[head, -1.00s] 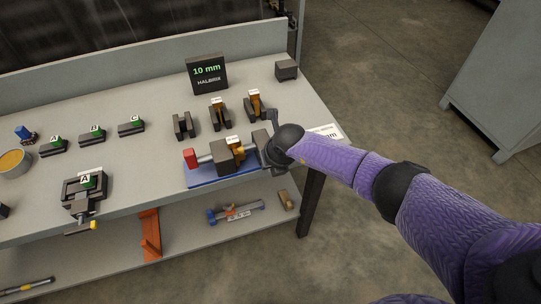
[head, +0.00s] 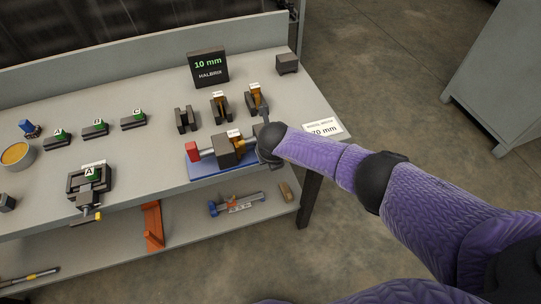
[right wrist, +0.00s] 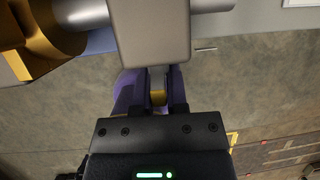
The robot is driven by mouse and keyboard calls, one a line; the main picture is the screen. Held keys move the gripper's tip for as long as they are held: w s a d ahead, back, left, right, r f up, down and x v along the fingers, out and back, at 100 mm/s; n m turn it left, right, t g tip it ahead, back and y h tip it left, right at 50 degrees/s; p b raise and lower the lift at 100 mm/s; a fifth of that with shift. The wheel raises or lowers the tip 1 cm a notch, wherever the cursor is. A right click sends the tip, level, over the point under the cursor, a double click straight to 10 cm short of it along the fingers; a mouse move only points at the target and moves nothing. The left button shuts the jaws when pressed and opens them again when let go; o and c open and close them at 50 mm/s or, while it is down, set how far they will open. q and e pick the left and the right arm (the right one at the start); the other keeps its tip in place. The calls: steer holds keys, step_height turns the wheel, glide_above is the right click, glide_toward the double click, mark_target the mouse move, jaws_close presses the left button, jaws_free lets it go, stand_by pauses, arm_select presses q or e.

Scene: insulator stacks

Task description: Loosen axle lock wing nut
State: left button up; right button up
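The axle assembly lies on a blue base (head: 205,171) at the bench's front right. It has a red end block (head: 192,151), a dark block (head: 228,151) with a white label, and a yellow part beside it. In the right wrist view, a grey end block (right wrist: 152,30) on the shaft (right wrist: 210,5) stands ahead of my right gripper (right wrist: 157,95). A small yellow piece (right wrist: 157,97), apparently the wing nut, shows between the fingers below that block. Whether they press on it is unclear. In the head view my right wrist hides this end. My left gripper is out of view.
A clamp fixture labelled A (head: 89,181) and a round tin (head: 17,155) are at left. A lower shelf holds another axle (head: 237,204).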

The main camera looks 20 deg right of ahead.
steer(key=o, duration=0.4)
steer(key=p+v, duration=0.5)
steer(key=v, duration=0.4)
steer(key=shift+r+p, duration=0.35)
steer(key=shift+r, duration=0.05)
steer(key=shift+s, duration=0.15)
